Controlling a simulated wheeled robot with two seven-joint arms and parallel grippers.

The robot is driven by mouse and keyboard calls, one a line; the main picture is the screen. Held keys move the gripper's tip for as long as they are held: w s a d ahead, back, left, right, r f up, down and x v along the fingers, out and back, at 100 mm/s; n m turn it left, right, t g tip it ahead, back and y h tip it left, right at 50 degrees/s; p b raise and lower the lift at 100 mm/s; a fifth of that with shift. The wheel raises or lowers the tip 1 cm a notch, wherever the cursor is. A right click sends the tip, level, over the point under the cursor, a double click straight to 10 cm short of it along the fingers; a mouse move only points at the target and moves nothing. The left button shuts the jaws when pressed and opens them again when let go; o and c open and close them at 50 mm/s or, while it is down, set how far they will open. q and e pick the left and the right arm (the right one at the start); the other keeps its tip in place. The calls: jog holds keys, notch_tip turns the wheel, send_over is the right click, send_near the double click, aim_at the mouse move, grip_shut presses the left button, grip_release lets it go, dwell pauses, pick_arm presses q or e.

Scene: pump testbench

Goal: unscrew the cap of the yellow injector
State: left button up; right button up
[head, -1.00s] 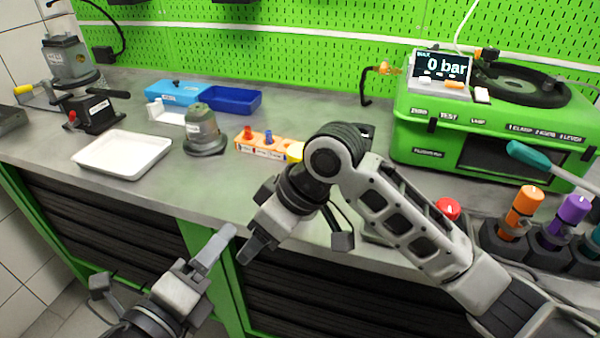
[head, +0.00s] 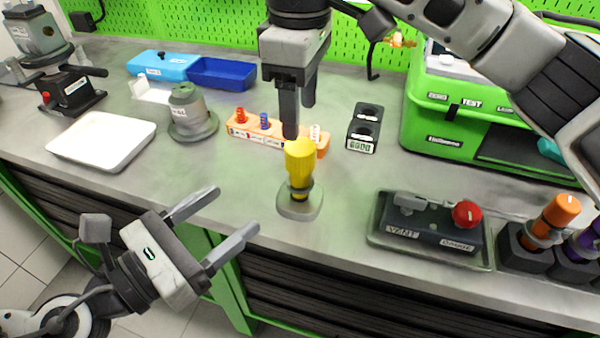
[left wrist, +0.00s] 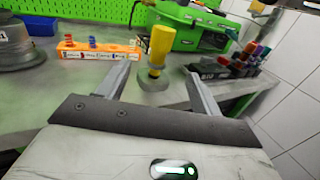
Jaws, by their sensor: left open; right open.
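The yellow injector (head: 299,165) stands upright on a small grey round base (head: 301,205) near the table's front edge. It also shows in the left wrist view (left wrist: 161,45), between and beyond my left fingers. My left gripper (head: 225,217) is open and empty, in front of the table edge, to the left of the injector and apart from it. My right gripper (head: 297,117) points down just above and behind the injector's yellow top, with its fingers apart. In the head view, one finger overlaps the top edge; I cannot tell whether they touch.
An orange rack (head: 262,131) with small coloured parts stands behind the injector. A black two-hole block (head: 365,128) is to the right. A vent panel with a red knob (head: 466,213) and an orange injector (head: 557,215) stand further right. A white tray (head: 102,139) lies left.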

aim_at(289, 169)
pick_arm(q)
jog(key=x, duration=1.4)
jog(key=shift+w+d, duration=0.1)
jog(key=shift+d, duration=0.15)
pick_arm(e)
jog(key=shift+s, duration=0.1)
pick_arm(q)
grip_shut()
pick_arm(e)
jog(key=m, duration=0.2)
jog(key=shift+m, duration=0.4)
jog(key=shift+f+m, duration=0.15)
jog(key=shift+m, duration=0.65)
notch_tip(289, 169, down, 8)
jog(key=shift+r, duration=0.15)
